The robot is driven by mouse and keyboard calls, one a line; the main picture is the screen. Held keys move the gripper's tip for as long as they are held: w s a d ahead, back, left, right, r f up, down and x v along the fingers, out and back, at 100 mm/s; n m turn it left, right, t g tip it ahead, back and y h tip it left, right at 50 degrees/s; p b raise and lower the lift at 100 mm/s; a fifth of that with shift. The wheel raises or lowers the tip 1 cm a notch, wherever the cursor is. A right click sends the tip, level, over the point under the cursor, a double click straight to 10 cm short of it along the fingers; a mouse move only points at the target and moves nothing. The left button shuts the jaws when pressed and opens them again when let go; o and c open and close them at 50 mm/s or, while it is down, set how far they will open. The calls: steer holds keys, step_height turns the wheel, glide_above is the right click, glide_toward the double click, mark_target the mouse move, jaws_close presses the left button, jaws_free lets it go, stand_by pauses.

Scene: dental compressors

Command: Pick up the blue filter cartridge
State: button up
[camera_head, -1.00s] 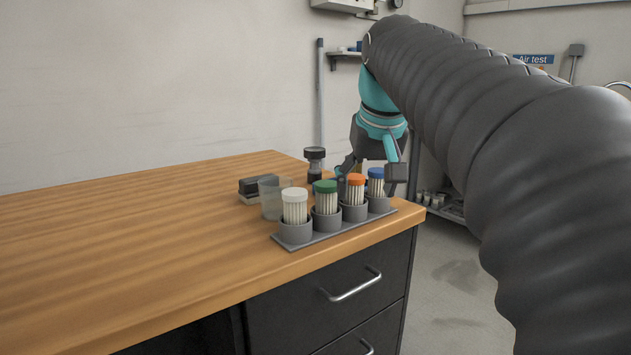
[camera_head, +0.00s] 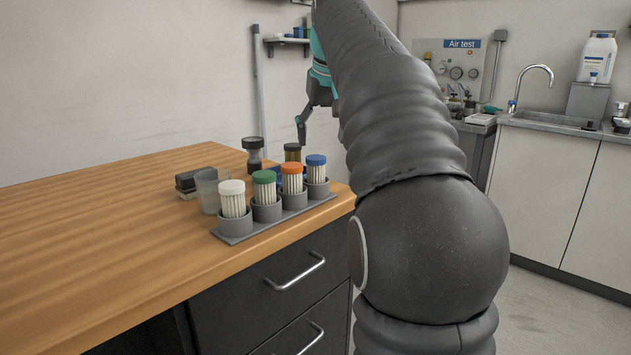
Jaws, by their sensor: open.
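The blue filter cartridge (camera_head: 316,170), white and pleated with a blue cap, stands upright in the right-end cup of a grey rack (camera_head: 232,238) on the wooden bench. Orange (camera_head: 292,179), green (camera_head: 265,188) and white (camera_head: 233,199) capped cartridges stand in the other cups. My gripper (camera_head: 318,118) is above the blue cartridge in the picture and apart from it. It is open with nothing visible in it. One finger shows clearly; the other side is largely hidden by my arm.
Behind the rack are a clear beaker (camera_head: 208,191), a dark-lidded jar (camera_head: 253,155), an olive-lidded jar (camera_head: 292,152) and a black box (camera_head: 192,181). The bench (camera_head: 90,230) is clear at left. A sink counter (camera_head: 560,124) stands at right.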

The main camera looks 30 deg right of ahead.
mark_target(316, 157)
steer(key=shift+a+b+x, duration=0.15)
steer(key=shift+b+x, duration=0.25)
steer(key=shift+x, duration=1.45)
steer(key=shift+a+b+x, duration=0.15)
steer(key=shift+b+x, duration=0.2)
steer(key=shift+x, duration=1.55)
steer(key=shift+w+r, duration=0.1)
steer(key=shift+w, duration=0.05)
steer(key=shift+c, duration=0.2)
steer(key=c, duration=1.2)
steer(key=shift+c, duration=0.2)
steer(key=shift+r+p, duration=0.3)
steer(key=shift+r, duration=0.3)
steer(key=r, duration=0.1)
steer(key=r+p, duration=0.1)
steer(key=r, duration=0.1)
steer(key=shift+s+d+r, duration=0.2)
steer(key=shift+s+r, duration=0.05)
steer(key=s+d+r+p, duration=0.1)
steer(key=s+d+r, duration=0.5)
steer(key=s, duration=0.3)
steer(key=shift+s+a+r, duration=0.1)
steer(key=shift+a+r, duration=0.05)
